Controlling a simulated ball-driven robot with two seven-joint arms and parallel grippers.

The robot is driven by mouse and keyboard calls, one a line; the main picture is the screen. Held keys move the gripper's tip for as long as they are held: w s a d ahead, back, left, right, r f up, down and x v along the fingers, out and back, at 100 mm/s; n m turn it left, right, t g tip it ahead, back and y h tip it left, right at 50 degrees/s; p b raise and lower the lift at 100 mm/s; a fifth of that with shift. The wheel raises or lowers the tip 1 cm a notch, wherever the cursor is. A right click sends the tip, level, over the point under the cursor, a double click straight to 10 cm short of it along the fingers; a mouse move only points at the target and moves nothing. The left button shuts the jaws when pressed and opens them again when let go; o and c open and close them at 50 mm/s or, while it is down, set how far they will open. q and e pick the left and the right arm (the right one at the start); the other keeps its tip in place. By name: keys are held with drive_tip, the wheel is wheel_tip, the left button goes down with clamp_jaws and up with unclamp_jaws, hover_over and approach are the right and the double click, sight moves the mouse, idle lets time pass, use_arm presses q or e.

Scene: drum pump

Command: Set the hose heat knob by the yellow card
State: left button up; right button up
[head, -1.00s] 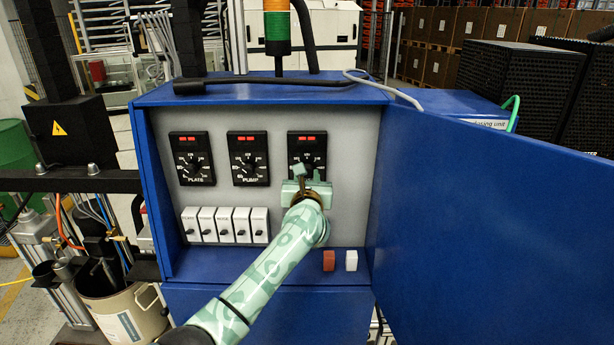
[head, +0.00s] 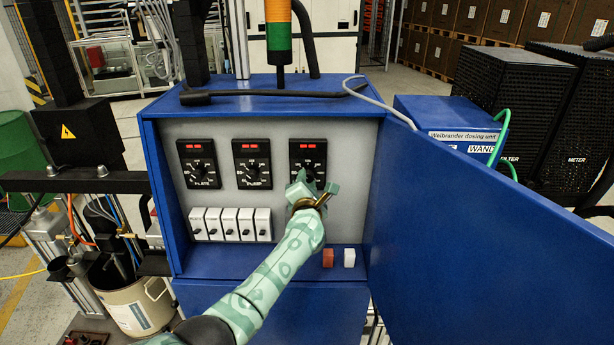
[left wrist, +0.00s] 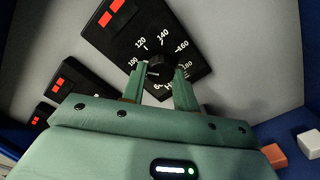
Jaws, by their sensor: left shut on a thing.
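The hose heat controller is the rightmost of three black dials (head: 307,160) in the blue cabinet, with two red display windows on top. Its round black knob (left wrist: 159,67) sits between my left fingertips in the left wrist view. My left gripper (head: 313,184) is shut on this knob and hides it in part in the head view. The scale around it reads 100, 120, 140, 160 and 180; the label is mostly covered, with an H showing. I cannot read the knob's pointer surely. I see no yellow card. My right gripper is out of view.
The PLATE dial (head: 199,164) and PUMP dial (head: 252,164) are to the left. Several white breakers (head: 230,224) sit below them. A red switch (head: 328,258) and a white switch (head: 349,257) are at the lower right. The open blue door (head: 470,240) closes off the right side.

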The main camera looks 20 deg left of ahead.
use_arm(q)
drive_tip(key=shift+m+p, duration=1.65)
drive_tip(key=shift+m, duration=1.85)
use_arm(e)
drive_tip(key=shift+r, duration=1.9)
use_arm(q)
drive_tip(key=o, duration=1)
drive_tip(key=shift+c, duration=0.2)
